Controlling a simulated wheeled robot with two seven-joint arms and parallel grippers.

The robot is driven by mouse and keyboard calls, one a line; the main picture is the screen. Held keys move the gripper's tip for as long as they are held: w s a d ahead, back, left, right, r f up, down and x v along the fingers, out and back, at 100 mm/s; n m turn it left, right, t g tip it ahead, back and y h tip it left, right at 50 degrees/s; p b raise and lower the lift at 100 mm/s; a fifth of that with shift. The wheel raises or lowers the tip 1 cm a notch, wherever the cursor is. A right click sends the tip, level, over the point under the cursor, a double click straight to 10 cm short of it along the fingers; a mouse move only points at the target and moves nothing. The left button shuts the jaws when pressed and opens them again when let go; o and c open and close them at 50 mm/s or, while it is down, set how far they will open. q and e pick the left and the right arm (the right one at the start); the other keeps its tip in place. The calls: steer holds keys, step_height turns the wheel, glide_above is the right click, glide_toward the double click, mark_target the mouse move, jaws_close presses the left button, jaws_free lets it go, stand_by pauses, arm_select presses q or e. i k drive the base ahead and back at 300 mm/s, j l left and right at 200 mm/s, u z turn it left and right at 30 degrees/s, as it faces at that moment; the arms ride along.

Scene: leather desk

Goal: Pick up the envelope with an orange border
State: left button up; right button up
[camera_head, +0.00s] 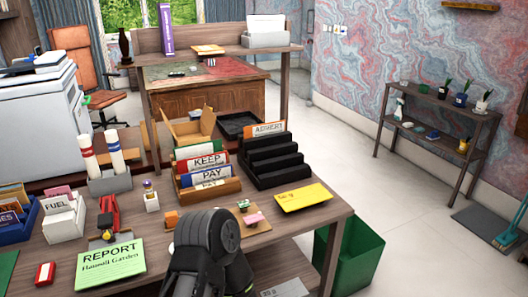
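A card lettered ADVERT (268,128) with orange edging stands upright in the top slot of the black stepped rack (275,165); I cannot tell if it is an envelope. A flat yellow envelope-like piece (303,197) lies at the right end of the desk. A flat orange-yellow piece (208,49) lies on the raised back shelf, too small to read. A dark rounded part of my arm rises at the bottom centre over the desk's front edge. No fingertips of either gripper show, and nothing is seen held.
The wooden desk (150,222) carries a KEEP and PAY sorter (209,190), a FUEL card box (64,217), a green REPORT sheet (110,263), a red stapler (108,212) and small blocks. A green bin (352,255) stands right of the desk.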

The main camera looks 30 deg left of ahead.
mark_target(253, 131)
steer(key=i+l+z, duration=0.1)
steer(key=i+z, duration=0.15)
steer(key=i, duration=0.2)
steer(key=i+z, duration=0.8)
steer(key=i, duration=2.15)
steer(key=i+j+u, duration=0.1)
steer(key=i+u, duration=0.3)
steer(key=i+l+u, duration=0.1)
steer(key=i+u, duration=0.35)
steer(key=i+l+u, duration=0.25)
steer(key=i+u, duration=0.15)
steer(key=i, duration=0.2)
steer(key=i+j+u, duration=0.2)
steer(key=i+u, duration=0.65)
steer(key=i, duration=0.15)
steer(key=i+l+u, duration=0.15)
steer(key=i+u, duration=0.85)
steer(key=u, duration=0.2)
steer(key=i+l+u, duration=0.1)
steer(key=i+u, duration=0.15)
steer(key=u, duration=0.15)
steer(key=i+l+u, duration=0.25)
steer(key=u, duration=0.15)
steer(key=i+l+u, duration=0.2)
steer(key=u, duration=0.2)
steer(key=i+l+u, duration=0.4)
steer(key=l+u, duration=0.2)
